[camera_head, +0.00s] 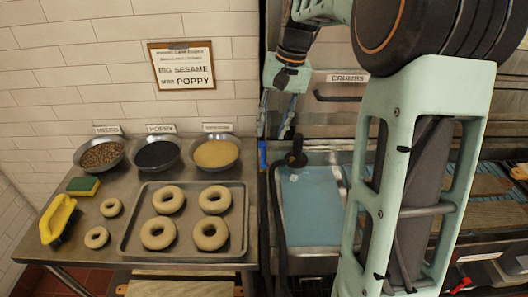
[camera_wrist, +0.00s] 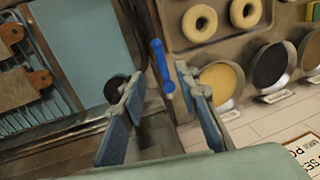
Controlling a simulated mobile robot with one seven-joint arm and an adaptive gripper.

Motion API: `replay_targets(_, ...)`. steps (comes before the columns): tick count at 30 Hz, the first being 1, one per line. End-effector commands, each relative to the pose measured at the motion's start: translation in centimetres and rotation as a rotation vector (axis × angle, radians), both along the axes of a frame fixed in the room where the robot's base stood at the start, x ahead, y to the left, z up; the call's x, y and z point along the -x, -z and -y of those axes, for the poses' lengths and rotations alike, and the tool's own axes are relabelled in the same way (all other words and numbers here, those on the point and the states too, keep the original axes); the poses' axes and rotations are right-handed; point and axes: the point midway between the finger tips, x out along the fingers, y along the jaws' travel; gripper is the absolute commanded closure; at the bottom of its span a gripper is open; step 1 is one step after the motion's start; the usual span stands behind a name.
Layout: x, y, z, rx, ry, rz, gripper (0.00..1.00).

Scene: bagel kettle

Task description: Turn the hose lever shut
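The blue hose lever (camera_wrist: 162,66) shows between and just beyond my fingers in the wrist view. In the head view the lever (camera_head: 262,155) is a small blue strip at the left edge of the water basin. My gripper (camera_wrist: 163,100) is open, with its two blue-padded fingers spread apart and nothing between the pads. In the head view my gripper (camera_head: 280,112) hangs above the lever, apart from it, with its fingers partly blurred against the steel. A dark hose (camera_head: 277,215) runs down beside the basin.
A blue-water basin (camera_head: 312,205) lies right of the lever, with a black round knob (camera_head: 296,156) near its back edge. A bagel tray (camera_head: 185,250) and several topping bowls (camera_head: 157,155) stand on the left counter. My arm hides part of the right side.

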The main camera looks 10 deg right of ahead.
Motion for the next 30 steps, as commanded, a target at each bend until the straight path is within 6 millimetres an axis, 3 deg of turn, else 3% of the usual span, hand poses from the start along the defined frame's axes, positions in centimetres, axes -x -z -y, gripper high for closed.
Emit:
replay_targets(6,0.0,4.3,-0.9,-0.001,-0.002,-0.006,0.71)
replay_targets(13,-0.2,7.8,-1.6,-0.001,-0.002,-0.004,0.71)
replay_targets(18,-0.3,8.9,-1.8,0.001,-0.002,0.0,0.71)
replay_targets(26,-0.3,9.1,-1.8,0.001,-0.002,0.0,0.71)
replay_targets(30,-0.3,9.0,-1.8,0.001,-0.002,0.0,0.83)
